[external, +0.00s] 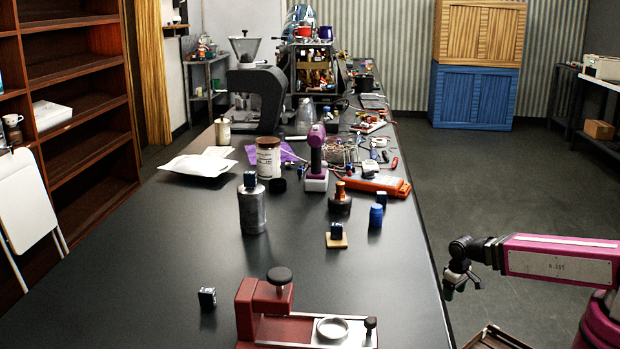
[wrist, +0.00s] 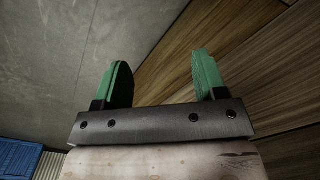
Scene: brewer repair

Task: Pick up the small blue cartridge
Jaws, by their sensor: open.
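A small blue cylindrical piece (external: 376,216) stands on the black table near its right edge. I cannot tell for sure which piece is the cartridge. My gripper (external: 462,284) hangs beyond the table's right edge, away from all of them. In the wrist view its green fingers (wrist: 160,82) are spread apart with nothing between them.
A red press-like fixture (external: 262,310) stands at the table's front. A metal canister (external: 252,210), a brown bottle (external: 340,200), a purple tool (external: 317,160) and an orange device (external: 376,184) stand around the blue pieces.

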